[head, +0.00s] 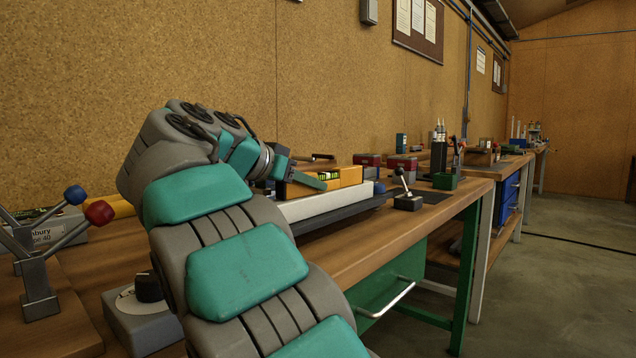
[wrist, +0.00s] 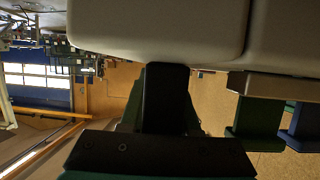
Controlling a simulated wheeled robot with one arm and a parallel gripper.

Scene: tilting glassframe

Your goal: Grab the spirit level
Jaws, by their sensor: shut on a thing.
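The spirit level (head: 350,176) is a yellow block with a bright green vial, in the middle of the head view. It is above or on a long pale grey bar with a dark base; I cannot tell whether it touches the bar. My gripper (head: 310,180) is at the level's near side, with a teal finger across its front, and is shut on it. The wrist view is dark and close up, and I cannot make out the level's yellow body there.
The pale bar (head: 325,203) lies along the wooden bench (head: 395,236). A small lever box (head: 407,201) stands to its right. Red boxes (head: 367,162) stand behind. Levers with blue and red knobs (head: 99,212) stand at the left. Open floor (head: 560,260) is at the right.

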